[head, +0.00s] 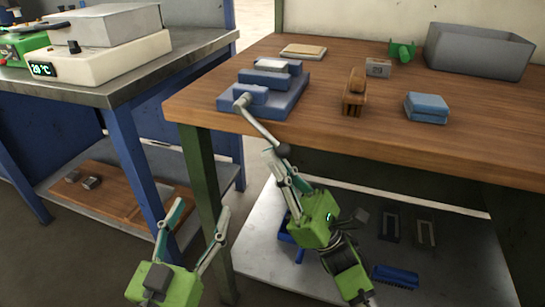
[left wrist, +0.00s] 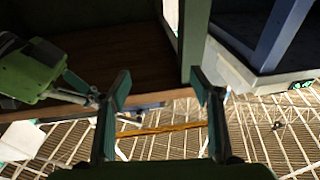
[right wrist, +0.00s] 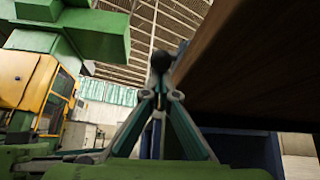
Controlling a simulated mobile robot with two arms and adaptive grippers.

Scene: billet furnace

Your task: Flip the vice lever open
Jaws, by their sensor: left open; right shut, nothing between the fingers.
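The blue vice (head: 290,104) sits at the left front corner of the wooden workbench in the head view. Its grey lever (head: 262,124) slants down past the bench's front edge and ends in a dark ball knob (head: 284,149). My right gripper (head: 270,156) is shut and empty, its fingertips close beside the knob. In the right wrist view the knob (right wrist: 162,57) shows just beyond the closed fingertips (right wrist: 160,95); I cannot tell if they touch. My left gripper (head: 201,211) is open and empty, low in front of the bench's left leg, away from the vice.
On the workbench (head: 320,110) are a brush (head: 354,92), a blue block (head: 427,107), a green part (head: 402,51) and a grey bin (head: 478,51). A lower shelf (head: 440,265) holds small parts. A metal-topped table (head: 110,88) with a white device stands left, across a narrow gap.

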